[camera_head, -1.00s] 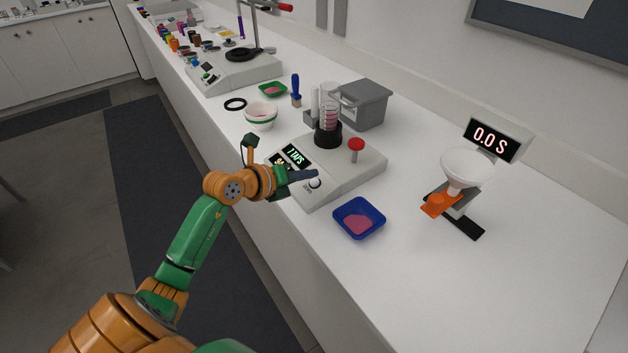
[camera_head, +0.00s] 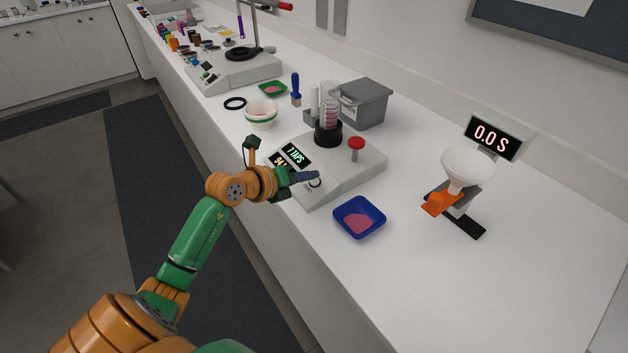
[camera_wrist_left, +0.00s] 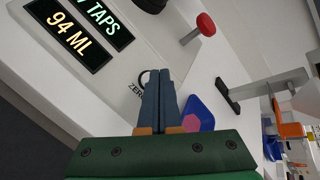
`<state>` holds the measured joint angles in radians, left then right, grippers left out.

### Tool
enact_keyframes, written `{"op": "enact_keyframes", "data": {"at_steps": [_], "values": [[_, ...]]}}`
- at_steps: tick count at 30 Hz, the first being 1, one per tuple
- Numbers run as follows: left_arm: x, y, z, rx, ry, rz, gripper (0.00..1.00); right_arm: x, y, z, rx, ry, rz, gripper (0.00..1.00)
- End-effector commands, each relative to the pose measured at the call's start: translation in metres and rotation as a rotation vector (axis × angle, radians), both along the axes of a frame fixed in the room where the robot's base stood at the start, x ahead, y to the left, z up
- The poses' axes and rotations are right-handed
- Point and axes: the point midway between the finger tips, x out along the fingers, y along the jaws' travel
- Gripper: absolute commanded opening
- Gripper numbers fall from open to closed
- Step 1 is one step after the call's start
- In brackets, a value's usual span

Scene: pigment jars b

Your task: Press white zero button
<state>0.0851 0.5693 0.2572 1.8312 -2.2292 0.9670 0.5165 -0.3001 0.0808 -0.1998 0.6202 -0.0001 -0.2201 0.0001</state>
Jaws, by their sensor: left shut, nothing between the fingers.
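The white zero button (camera_head: 315,184) sits on the front panel of the white tap machine (camera_head: 352,177). In the left wrist view its dark-ringed edge (camera_wrist_left: 145,76) shows beside the "ZERO" label (camera_wrist_left: 135,87), partly hidden by my fingers. My left gripper (camera_head: 316,176) is shut and empty, with its dark blue fingertips at the button. In the left wrist view the closed fingers (camera_wrist_left: 157,73) overlap the ring; I cannot tell whether they touch it. The machine's display (camera_head: 296,155) reads 7 TAPS, and a second display (camera_wrist_left: 74,38) reads 94 ML. My right gripper is not in view.
A red-topped knob (camera_head: 356,144) and a graduated cylinder in a black holder (camera_head: 328,134) stand on the machine. A blue tray (camera_head: 344,222) with pink powder lies in front. A funnel stand (camera_head: 467,165) reads 0.0 S. A white bowl (camera_head: 260,116) stands behind my gripper.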

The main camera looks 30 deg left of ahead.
Motion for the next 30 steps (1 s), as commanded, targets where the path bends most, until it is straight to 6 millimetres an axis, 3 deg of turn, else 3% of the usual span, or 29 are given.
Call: {"op": "enact_keyframes", "data": {"at_steps": [30], "values": [[0.0025,-0.0012,-0.0085,0.000,-0.001,-0.001,0.00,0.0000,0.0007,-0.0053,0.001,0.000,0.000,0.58]]}}
